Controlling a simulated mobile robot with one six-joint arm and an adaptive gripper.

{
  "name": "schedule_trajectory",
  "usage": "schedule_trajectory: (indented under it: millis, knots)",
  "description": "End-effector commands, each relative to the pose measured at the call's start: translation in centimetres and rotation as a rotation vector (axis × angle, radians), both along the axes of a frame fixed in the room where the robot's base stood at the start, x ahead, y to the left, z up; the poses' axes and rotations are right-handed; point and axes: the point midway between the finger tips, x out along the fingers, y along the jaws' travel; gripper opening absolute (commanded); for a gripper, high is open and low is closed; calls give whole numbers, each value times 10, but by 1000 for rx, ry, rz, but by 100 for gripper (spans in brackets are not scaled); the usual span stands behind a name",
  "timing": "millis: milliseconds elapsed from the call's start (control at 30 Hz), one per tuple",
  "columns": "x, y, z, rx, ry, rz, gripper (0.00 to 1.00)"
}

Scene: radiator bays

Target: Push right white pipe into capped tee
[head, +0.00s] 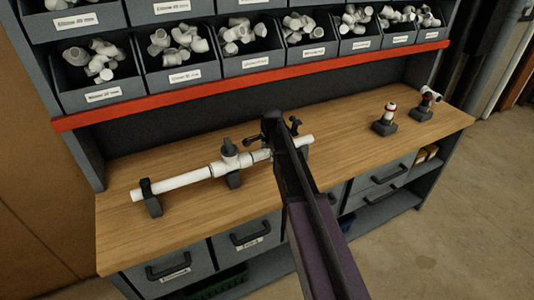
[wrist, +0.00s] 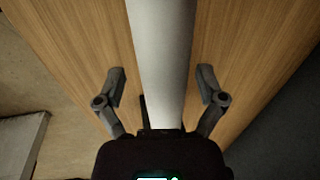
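The right white pipe (head: 307,140) lies along the bench, its middle partly hidden behind my gripper (head: 279,134). To its left is the white tee (head: 222,168) with a dark grey cap (head: 228,147) on its upright branch. I cannot tell how far the right pipe's near end sits in the tee. The left white pipe (head: 180,181) runs into the tee's left side. In the wrist view a white pipe (wrist: 162,50) passes between the spread fingers of my gripper (wrist: 162,82). A gap shows on each side, so the gripper is open around it.
Dark supports hold the pipe line, one at the left end (head: 151,198) and one under the tee (head: 234,180). Two small fittings on dark blocks (head: 385,127) (head: 422,113) stand at the right. A red-edged shelf (head: 250,80) of fitting bins overhangs the back. The bench front is clear.

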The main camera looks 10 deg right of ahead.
Motion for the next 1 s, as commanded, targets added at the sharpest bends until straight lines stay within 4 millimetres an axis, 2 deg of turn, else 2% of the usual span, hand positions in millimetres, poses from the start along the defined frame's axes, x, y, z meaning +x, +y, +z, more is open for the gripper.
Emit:
schedule_trajectory:
  millis: [567,767,1000]
  knots:
    - [2,-3,5,-3,-4,-4,92]
    - [2,-3,22,-3,-4,-4,92]
    - [2,-4,57,-3,-4,-5,92]
